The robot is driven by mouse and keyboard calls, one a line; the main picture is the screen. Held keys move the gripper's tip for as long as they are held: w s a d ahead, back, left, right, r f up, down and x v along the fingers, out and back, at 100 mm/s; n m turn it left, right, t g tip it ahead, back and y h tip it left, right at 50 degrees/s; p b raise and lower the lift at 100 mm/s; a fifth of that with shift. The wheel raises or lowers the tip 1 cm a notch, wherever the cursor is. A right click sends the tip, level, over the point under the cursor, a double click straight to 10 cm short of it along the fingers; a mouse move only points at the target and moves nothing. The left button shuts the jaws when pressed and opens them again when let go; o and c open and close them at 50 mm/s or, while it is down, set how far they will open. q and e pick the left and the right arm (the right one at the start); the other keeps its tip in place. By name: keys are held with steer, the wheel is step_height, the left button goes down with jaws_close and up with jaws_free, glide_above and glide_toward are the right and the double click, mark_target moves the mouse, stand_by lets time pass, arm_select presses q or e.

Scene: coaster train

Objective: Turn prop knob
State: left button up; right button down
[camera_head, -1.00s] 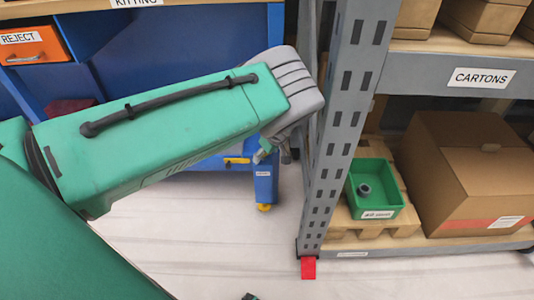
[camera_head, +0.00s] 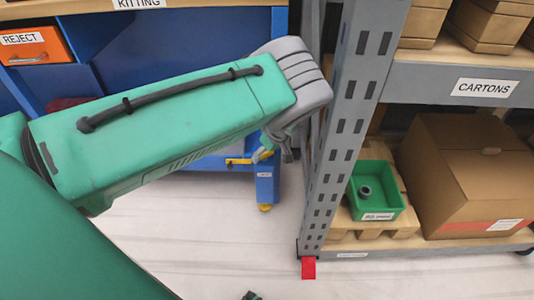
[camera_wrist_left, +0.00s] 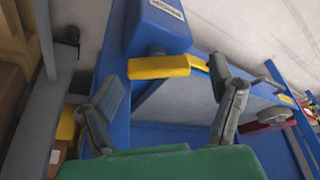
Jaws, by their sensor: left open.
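My left gripper (camera_wrist_left: 165,84) is open, with one finger on each side in the left wrist view. A yellow bar-shaped part (camera_wrist_left: 160,67), which may be the prop knob, sits on a dark round stub under a blue box-shaped post (camera_wrist_left: 158,25). The bar appears between and just beyond the fingertips; I cannot tell whether they touch it. In the head view a yellow part (camera_head: 238,161) shows beside the blue post (camera_head: 265,184), and my left gripper (camera_head: 264,154) is mostly hidden under my wrist.
A grey perforated shelf upright (camera_head: 345,125) stands close to the right of my left wrist. The shelf holds a green bin (camera_head: 375,190) and a cardboard carton (camera_head: 470,180). A blue kitting bench with an orange reject drawer (camera_head: 36,45) is behind my arm. Pale floor (camera_head: 190,235) is open below.

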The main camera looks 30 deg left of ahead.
arm_select(q)
steer(key=shift+p+v, duration=1.5)
steer(key=shift+v, duration=0.7)
steer(key=s+p+v, duration=0.1)
steer(key=p+v, duration=0.8)
steer(key=shift+d, duration=0.15)
